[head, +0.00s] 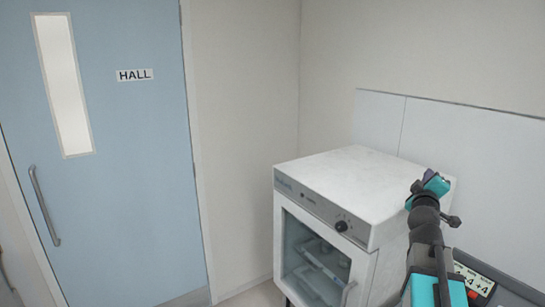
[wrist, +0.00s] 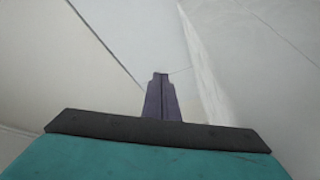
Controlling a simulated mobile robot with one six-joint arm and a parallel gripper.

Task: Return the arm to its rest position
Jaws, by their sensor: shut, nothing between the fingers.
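My arm rises at the right of the head view, with teal and dark grey links. My gripper (head: 432,180) is at its top end, in front of the white cabinet's right side in the picture. In the wrist view the dark purple fingers of my gripper (wrist: 161,78) are together, with nothing between them. The fingers point toward pale, bare surfaces and appear clear of contact, though the exact gap cannot be told.
A white cabinet (head: 335,187) with a glass door (head: 315,262) and a dark knob stands at centre right. A blue door (head: 125,180) marked HALL is at the left and looks closed. Pale wall panels (head: 475,155) are behind the arm.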

